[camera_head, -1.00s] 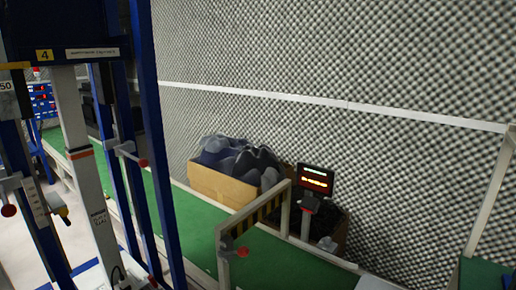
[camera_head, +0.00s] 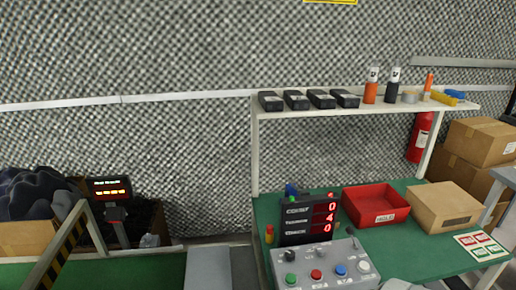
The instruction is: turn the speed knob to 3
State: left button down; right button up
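A grey control box (camera_head: 328,281) stands at the front left of the green workbench, cut off by the bottom edge of the head view. A black knob (camera_head: 290,255) sits at its upper left; its pointer and any scale are too small to read, and I cannot tell if it is the speed knob. Green (camera_head: 291,279), red (camera_head: 316,274), blue (camera_head: 341,269) and white (camera_head: 363,266) buttons line its front. A black display (camera_head: 296,226) behind it shows red digits 0, 4 and 0. Neither gripper is in view.
A red bin (camera_head: 376,206) and a cardboard box (camera_head: 444,208) stand on the green bench (camera_head: 400,243). A shelf (camera_head: 430,106) above holds black boxes and bottles. A striped barrier (camera_head: 62,245) and a small display on a post (camera_head: 110,189) stand left.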

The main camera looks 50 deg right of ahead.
aim_at(289, 255)
jog(key=z, duration=2.05)
